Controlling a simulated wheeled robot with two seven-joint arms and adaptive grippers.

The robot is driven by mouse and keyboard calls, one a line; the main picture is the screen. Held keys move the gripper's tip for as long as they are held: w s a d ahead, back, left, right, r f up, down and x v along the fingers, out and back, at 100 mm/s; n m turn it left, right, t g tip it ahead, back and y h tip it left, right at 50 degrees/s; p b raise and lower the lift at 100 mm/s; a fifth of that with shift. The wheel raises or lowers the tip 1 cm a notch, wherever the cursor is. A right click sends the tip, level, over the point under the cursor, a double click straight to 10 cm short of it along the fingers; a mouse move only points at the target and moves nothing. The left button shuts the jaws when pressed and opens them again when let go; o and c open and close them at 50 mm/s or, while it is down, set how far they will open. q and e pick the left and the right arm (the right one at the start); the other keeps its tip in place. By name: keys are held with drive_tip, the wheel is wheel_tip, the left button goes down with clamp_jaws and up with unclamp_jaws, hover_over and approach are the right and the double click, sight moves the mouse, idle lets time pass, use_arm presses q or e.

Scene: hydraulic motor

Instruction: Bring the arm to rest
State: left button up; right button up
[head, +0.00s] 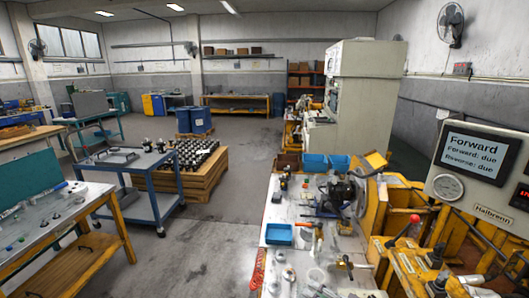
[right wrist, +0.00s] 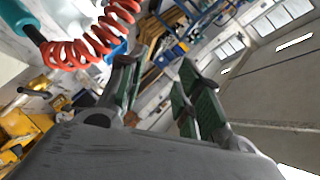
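My right gripper (right wrist: 158,78) shows in the right wrist view, with two green-padded fingers standing apart and a clear gap between them. Nothing is held between the pads. The wrist camera is tilted, with the ceiling and wall to the right and yellow equipment at the lower left. Neither of my arms shows clearly in the head view, and my left gripper is out of view. A dark motor-like unit (head: 338,192) sits on the white-topped bench (head: 277,212). The test stand's screen (head: 476,154) reads "Forward", "Forward: due", "Reverse: due".
An orange-red coiled hose (right wrist: 88,45) hangs close to the gripper in the wrist view. Blue bins (head: 315,162), a blue tray (head: 279,234) and loose tools occupy the bench. A blue cart (head: 150,185) and a second bench (head: 70,215) stand left. The floor (head: 215,225) between is clear.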

drive_tip(key=s+d+f+n+g+h, duration=0.4)
drive_tip(key=s+f, duration=0.1)
drive_tip(key=s, duration=0.4)
drive_tip(key=s+d+f+n+g+h, duration=0.3)
drive_tip(key=s+f+n+g+h, duration=0.1)
drive_tip(key=s, duration=0.4)
wheel_tip(320, 180, down, 33)
drive_tip(key=s+g, duration=0.1)
drive_tip(key=s, duration=0.2)
drive_tip(key=s+d+f, duration=0.2)
drive_tip(key=s+f, duration=0.8)
drive_tip(key=s, duration=0.1)
drive_tip(key=s+d+f+g, duration=0.1)
drive_tip(key=s+d+f, duration=0.1)
drive_tip(key=s+f, duration=0.8)
drive_tip(key=shift+s+d, duration=0.2)
drive_tip(key=shift+s, duration=0.4)
drive_tip(key=shift+s+f, duration=0.1)
